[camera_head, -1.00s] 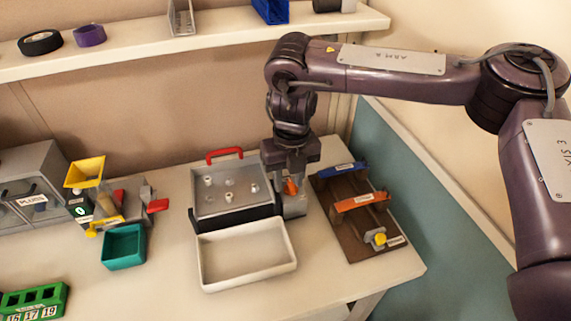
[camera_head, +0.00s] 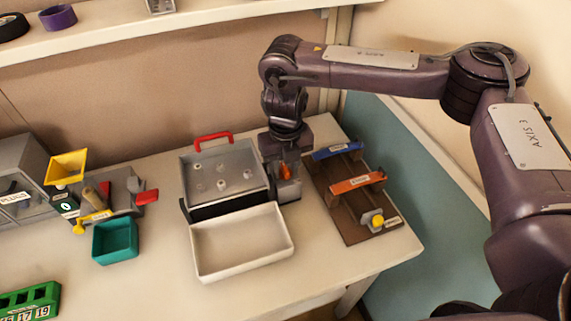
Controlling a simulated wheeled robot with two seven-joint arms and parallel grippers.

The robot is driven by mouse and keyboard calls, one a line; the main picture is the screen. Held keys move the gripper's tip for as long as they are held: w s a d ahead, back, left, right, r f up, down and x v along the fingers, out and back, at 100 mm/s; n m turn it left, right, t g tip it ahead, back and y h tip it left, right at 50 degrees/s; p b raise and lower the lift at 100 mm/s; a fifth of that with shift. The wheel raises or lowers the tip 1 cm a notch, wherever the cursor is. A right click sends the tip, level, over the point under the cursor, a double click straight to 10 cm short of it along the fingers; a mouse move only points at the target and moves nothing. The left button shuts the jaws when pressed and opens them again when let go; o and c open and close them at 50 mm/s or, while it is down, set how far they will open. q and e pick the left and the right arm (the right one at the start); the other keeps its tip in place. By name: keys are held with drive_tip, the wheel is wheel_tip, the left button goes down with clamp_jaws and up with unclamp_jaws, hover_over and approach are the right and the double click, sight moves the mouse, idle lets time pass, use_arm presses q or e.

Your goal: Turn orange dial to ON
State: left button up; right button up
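The orange dial (camera_head: 285,170) shows as a small orange patch between the fingers of my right gripper (camera_head: 282,176). It is mostly hidden, so its pointer and any ON mark cannot be read. The gripper points down at the right side of the grey panel box (camera_head: 225,172), which has several pale knobs on its face and a red handle at the back. The fingers are around or right beside the dial; whether they press on it cannot be told. My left gripper is out of view.
An open white tray (camera_head: 240,265) lies in front of the panel. A brown board (camera_head: 338,215) with blue and orange bars and a yellow knob stands close right of the gripper. A teal bin (camera_head: 115,241) and a yellow funnel (camera_head: 66,167) are at left. A shelf runs above.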

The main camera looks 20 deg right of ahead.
drive_tip(key=c, duration=0.4)
clamp_jaws()
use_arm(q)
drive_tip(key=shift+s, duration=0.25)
